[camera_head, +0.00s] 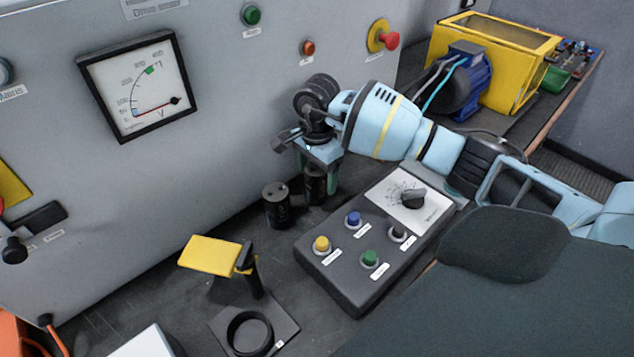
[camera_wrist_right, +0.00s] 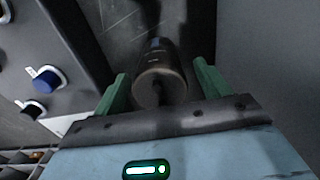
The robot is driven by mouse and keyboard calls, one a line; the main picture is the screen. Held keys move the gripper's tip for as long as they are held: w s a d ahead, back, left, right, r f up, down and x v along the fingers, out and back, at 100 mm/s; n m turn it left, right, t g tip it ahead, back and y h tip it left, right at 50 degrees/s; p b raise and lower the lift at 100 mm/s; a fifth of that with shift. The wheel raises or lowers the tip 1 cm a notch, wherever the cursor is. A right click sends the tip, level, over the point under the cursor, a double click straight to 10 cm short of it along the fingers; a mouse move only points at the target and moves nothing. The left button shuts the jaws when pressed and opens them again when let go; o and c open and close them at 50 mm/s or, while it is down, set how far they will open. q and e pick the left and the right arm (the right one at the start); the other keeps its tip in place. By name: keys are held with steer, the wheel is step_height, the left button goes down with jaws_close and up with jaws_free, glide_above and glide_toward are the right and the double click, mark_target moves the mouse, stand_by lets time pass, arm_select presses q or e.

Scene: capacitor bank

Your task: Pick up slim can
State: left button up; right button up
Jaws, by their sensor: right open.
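A slim dark can (camera_head: 316,189) stands upright on the bench close to the grey cabinet. A wider dark can (camera_head: 277,206) stands just left of it. My right gripper (camera_head: 318,177) is over the slim can, pointing down, its fingers partly hiding the can's upper part. In the right wrist view, the green fingers of my right gripper (camera_wrist_right: 161,72) are open, with a dark can (camera_wrist_right: 160,76) between them. Gaps show on both sides of that can, the wider one on the right. My left gripper is not in view.
A control box (camera_head: 345,275) with buttons and a dial lies in front of the cans. The grey cabinet (camera_head: 210,130) rises close behind them. A stand with a yellow plate (camera_head: 210,256) is at the left front. A blue motor (camera_head: 466,82) and yellow case (camera_head: 515,65) sit at the back right.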

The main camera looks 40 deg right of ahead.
steer(key=shift+f, duration=0.15)
steer(key=c, duration=1.3)
step_height(320, 180, up, 10)
steer(key=shift+r, duration=0.1)
